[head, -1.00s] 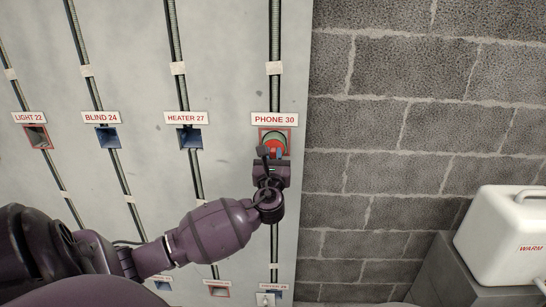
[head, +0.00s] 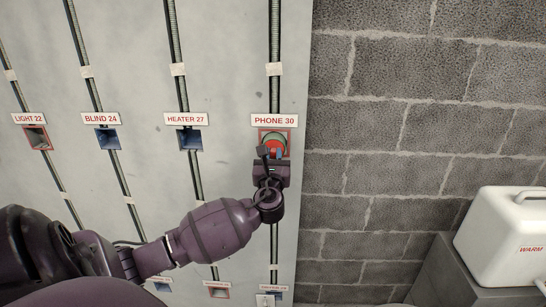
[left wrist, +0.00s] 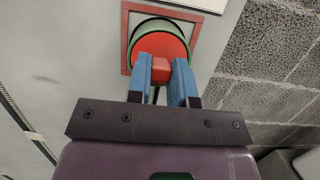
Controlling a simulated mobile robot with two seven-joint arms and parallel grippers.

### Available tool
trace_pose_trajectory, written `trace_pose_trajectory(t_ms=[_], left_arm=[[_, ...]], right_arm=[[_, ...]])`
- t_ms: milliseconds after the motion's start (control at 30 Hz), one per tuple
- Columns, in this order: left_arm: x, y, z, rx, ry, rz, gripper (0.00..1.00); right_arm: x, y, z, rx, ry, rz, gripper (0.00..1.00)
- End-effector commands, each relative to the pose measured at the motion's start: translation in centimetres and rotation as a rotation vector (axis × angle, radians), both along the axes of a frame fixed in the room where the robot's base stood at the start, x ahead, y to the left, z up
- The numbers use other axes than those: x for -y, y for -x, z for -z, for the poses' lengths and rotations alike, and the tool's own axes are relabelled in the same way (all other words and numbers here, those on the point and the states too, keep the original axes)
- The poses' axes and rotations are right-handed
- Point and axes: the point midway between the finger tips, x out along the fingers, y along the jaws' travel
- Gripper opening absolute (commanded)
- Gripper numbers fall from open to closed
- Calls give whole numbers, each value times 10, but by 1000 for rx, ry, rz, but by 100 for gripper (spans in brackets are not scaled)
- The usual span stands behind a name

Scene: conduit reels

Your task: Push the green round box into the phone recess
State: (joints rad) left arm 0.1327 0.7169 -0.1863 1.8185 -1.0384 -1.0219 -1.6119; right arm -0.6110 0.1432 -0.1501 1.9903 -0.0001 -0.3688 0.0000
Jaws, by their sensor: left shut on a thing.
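The green round box (head: 275,138) has a green rim and a red front face with a red knob. It sits at the mouth of the phone recess (head: 290,140), a red-framed square opening under the PHONE 30 label. In the left wrist view the box (left wrist: 150,45) is inside the red frame (left wrist: 125,45), its front face toward me; how deep it sits I cannot tell. My left gripper (head: 270,154) reaches it from below. Its blue fingers (left wrist: 161,74) are shut on the red knob. My right gripper is not in view.
The pale panel carries other labelled recesses, LIGHT 22 (head: 37,137), BLIND 24 (head: 108,137) and HEATER 27 (head: 190,139), with vertical conduits. A block wall (head: 400,150) is right of the panel. A white case (head: 505,235) stands on a grey block at the lower right.

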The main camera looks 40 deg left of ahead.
Motion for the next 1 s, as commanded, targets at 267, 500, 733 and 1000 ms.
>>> trace_pose_trajectory(t_ms=[267,500,733,1000], left_arm=[[-3,-3,0,0,0,-1,0],[-5,-6,0,0,-1,-1,0],[-7,-8,0,0,0,0,0],[-10,-12,0,1,-1,0,0]], right_arm=[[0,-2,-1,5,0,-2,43],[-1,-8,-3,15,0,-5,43],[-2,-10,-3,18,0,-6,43],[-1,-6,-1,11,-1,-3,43]])
